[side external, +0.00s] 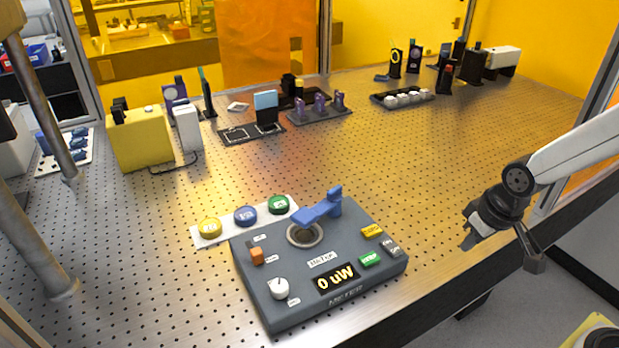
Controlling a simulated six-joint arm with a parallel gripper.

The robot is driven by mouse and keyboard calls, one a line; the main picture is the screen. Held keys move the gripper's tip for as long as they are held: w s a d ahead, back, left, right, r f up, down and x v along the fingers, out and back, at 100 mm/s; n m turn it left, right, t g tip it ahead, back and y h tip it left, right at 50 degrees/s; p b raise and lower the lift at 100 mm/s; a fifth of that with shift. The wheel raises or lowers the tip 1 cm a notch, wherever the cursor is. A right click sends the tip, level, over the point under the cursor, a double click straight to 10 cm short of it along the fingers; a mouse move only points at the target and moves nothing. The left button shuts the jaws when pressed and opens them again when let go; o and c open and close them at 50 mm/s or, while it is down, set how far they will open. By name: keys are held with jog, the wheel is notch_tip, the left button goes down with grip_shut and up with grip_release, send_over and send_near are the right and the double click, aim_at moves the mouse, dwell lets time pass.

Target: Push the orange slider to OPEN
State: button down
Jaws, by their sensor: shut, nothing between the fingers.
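The orange slider (257,256) is a small block at the left side of the top of a dark grey meter box (330,300). Small labels sit just behind it and to its right; they are too small to read, so I cannot tell which one says OPEN. My gripper (470,239) is shut and empty at the right, above the table's right edge. It is well apart from the slider and the box.
The box also bears a blue lever (320,209) by a round port, a white knob (279,289), a "0 uW" display (336,279) and several buttons. Round coloured pucks lie on a white strip (205,238) behind it. Table (430,150) between gripper and box is clear.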

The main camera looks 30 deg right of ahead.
dwell(0.4)
jog(key=c, duration=0.5)
grip_release()
jog(key=shift+w+a+r, duration=0.1)
jog(key=shift+w, duration=0.1)
jog(key=shift+c, duration=0.2)
jog(key=shift+o, duration=0.3)
jog(key=w+a+r, duration=0.2)
jog(key=w+a, duration=0.4)
jog(key=w, duration=0.2)
jog(key=shift+w+g, duration=0.25)
jog(key=shift+g, duration=0.35)
jog(key=w+a, duration=0.2)
jog(key=w+a+r, duration=0.1)
jog(key=w+a, duration=0.1)
jog(key=a, duration=0.1)
jog(key=w+a, duration=0.2)
jog(key=shift+a+r, duration=0.25)
jog(key=shift+g, duration=0.3)
jog(key=w+a, duration=0.1)
jog(key=a, duration=0.2)
jog(key=w+a, duration=0.1)
jog(key=a, duration=0.1)
jog(key=w+a+r, duration=0.1)
jog(key=a, duration=0.2)
jog(key=shift+w+a, duration=0.1)
jog(key=shift+a, duration=0.25)
send_over(256, 251)
jog(key=shift+r+g, duration=0.3)
jog(key=shift+g, duration=0.1)
